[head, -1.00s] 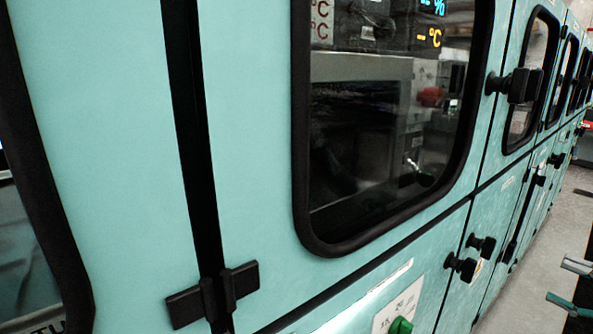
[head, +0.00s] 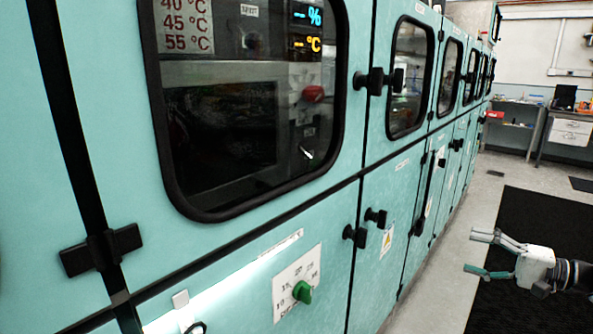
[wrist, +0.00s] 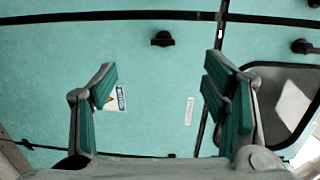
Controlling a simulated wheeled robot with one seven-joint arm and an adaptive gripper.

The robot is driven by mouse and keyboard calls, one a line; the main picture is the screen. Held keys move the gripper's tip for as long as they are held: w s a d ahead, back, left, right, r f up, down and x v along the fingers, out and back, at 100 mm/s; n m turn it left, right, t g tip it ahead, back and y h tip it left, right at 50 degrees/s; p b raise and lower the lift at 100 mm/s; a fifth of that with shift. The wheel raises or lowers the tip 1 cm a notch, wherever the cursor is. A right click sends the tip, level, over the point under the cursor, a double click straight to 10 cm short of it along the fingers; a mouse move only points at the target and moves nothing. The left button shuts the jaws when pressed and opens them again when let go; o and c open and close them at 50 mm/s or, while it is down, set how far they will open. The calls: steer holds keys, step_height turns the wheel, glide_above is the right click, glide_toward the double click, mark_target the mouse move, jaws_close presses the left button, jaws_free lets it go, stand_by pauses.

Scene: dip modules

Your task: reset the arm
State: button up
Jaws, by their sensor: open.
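My gripper (head: 484,254) shows at the lower right of the head view, over the floor and apart from the cabinets. Its white body and green-padded fingers point left toward the teal cabinet row (head: 255,232). In the wrist view my gripper (wrist: 160,92) is open and empty, its two green-padded fingers wide apart. Beyond the fingers is a teal cabinet face (wrist: 150,70) with a black knob, a warning label and a window at the right.
A green rotary knob (head: 302,291) and black latches (head: 376,81) stick out of the cabinets. A black mat (head: 535,232) lies on the floor at the right. A desk with drawers (head: 570,132) stands at the far right. The aisle floor beside the cabinets looks clear.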

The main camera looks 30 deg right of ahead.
steer(key=w+a+r+n+g+y+p, duration=0.1)
steer(key=w+a+r+g, duration=0.15)
steer(key=a, duration=0.35)
steer(key=w+a+r+n+g+p, duration=0.1)
steer(key=w+a+r+n+g, duration=0.2)
steer(key=a, duration=0.4)
steer(key=w+a+r+g+y+p, duration=0.1)
steer(key=a+r+g, duration=0.1)
steer(key=a+g, duration=0.3)
steer(key=s+a+r+n+g+h+p, duration=0.1)
steer(key=s+a+r+n+g+h, duration=0.15)
steer(key=a, duration=0.45)
steer(key=s+a+r+n+g+h+p, duration=0.1)
steer(key=a+r+p, duration=0.15)
steer(key=a, duration=0.45)
steer(key=s+a+r+n+t+h+p, duration=0.1)
steer(key=s+a+r+n+h+p, duration=0.1)
steer(key=s, duration=0.5)
steer(key=s+a+r+n+t+h+p, duration=0.1)
steer(key=s+a+r+n+h+p, duration=0.1)
steer(key=s+a+r, duration=0.4)
steer(key=s+a+n+h, duration=0.1)
steer(key=a+h, duration=0.1)
steer(key=a, duration=0.1)
steer(key=shift+s+r+t, duration=0.35)
steer(key=shift+s+t, duration=0.05)
